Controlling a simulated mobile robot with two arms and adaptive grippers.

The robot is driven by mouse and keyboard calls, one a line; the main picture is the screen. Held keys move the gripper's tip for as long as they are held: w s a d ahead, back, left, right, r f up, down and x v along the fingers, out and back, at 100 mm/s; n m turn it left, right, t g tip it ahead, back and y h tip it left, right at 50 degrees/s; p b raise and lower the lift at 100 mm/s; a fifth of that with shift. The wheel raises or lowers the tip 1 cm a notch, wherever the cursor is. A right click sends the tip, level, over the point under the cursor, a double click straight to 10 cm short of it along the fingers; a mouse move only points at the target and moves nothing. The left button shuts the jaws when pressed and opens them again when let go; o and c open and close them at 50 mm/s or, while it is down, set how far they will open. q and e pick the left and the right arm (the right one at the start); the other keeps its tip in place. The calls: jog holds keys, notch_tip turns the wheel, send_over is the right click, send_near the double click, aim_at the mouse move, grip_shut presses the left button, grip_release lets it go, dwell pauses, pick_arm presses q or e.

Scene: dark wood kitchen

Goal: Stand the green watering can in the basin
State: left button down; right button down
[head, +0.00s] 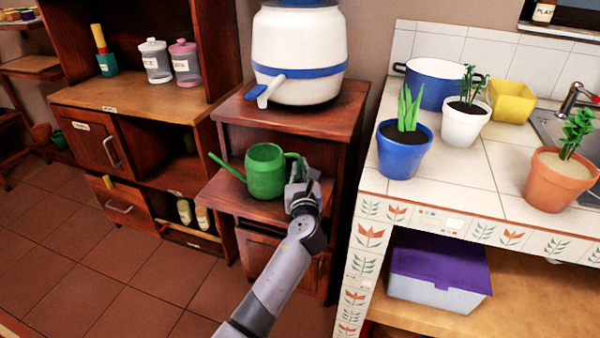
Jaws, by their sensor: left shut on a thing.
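The green watering can (265,173) is upright at the shelf (228,192) of the dark wooden stand, below the water dispenser. Its spout points left and its handle is on the right. I cannot tell whether its base touches the shelf. My left gripper (300,178) is shut on the watering can's handle, and its fingers hide part of that handle. The metal basin (543,118) is set in the tiled counter at the right edge, partly cut off and partly behind plants. My right gripper is not in view.
A white dispenser (300,50) stands above the can. The tiled counter (465,190) holds a blue-potted plant (404,155), a white-potted plant (464,122), a terracotta-potted plant (556,183), a blue pot (434,88) and a yellow container (511,101). A tap (574,97) rises by the basin.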

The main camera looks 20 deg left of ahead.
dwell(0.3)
pick_arm(q)
jog(key=c, duration=2.1)
grip_release()
jog(key=shift+f, duration=0.1)
jog(key=shift+c, duration=0.2)
jog(key=o, duration=0.4)
jog(key=shift+o, duration=0.2)
